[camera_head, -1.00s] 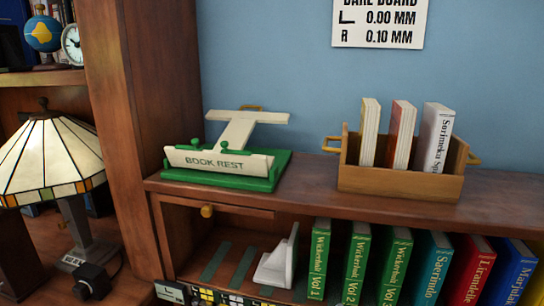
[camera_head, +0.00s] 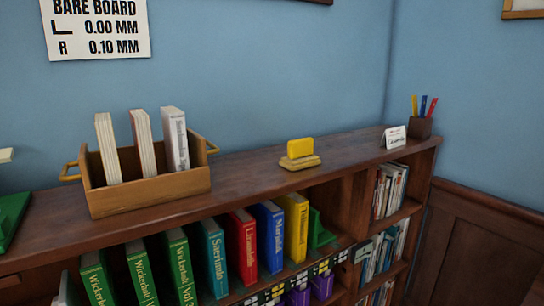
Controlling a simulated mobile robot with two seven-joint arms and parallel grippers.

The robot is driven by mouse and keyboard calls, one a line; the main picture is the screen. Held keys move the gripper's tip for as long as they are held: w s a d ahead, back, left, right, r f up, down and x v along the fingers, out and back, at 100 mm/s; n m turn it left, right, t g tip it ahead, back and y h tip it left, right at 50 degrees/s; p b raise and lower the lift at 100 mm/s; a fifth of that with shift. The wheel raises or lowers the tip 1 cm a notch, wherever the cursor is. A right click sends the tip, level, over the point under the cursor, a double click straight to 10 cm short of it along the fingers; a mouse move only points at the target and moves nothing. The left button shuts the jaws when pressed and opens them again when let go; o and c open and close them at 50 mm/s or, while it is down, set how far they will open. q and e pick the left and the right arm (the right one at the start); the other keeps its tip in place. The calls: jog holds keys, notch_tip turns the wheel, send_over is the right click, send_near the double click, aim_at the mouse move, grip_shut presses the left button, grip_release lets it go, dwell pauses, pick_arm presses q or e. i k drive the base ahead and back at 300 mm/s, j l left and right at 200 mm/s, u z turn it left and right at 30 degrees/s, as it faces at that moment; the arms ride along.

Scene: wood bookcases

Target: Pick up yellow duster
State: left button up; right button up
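A yellow duster (camera_head: 300,147) stands upright on a small tan wooden base (camera_head: 300,163) on top of the bookcase (camera_head: 240,178), right of the middle of the head view. It looks like a small yellow block. Neither of my grippers shows in the head view.
A wooden crate (camera_head: 150,194) with several books stands left of the duster. A pen cup (camera_head: 420,127) and a small white card (camera_head: 394,137) stand to its right. The top is clear around the duster. Coloured books (camera_head: 242,248) and a green bookend (camera_head: 319,232) fill the shelf below.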

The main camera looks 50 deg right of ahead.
aim_at(300, 155)
jog(key=z, duration=1.65)
